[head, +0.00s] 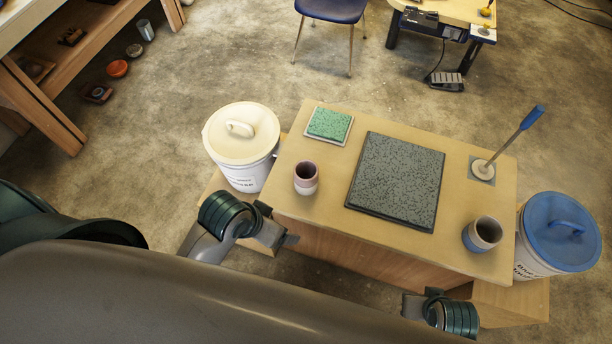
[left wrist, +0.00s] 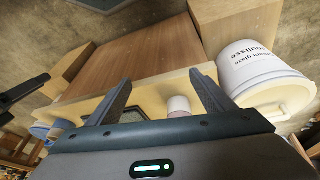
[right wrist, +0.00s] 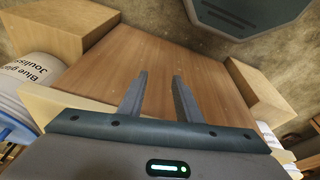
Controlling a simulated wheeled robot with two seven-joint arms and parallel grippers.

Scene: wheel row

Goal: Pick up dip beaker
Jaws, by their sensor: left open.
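Two cups stand upright on the wooden table (head: 330,206); I cannot tell from looks alone which is the dip beaker. A pink-and-mauve cup (head: 306,180) is at the left and also shows between my left fingers in the left wrist view (left wrist: 178,106), beyond them. A grey cup with a blue lower part (head: 482,235) is at the front right corner. My left gripper (head: 290,238) is open and empty, off the table's front left edge. My right gripper (right wrist: 159,85) is open and empty, low in front of the table's wooden front.
A cream-lidded bucket (head: 240,140) stands left of the table and a blue-lidded bucket (head: 558,235) right. On the table are a speckled dark slab (head: 397,180), a green tile (head: 329,124) and a blue-handled tool (head: 512,140) upright on a small base.

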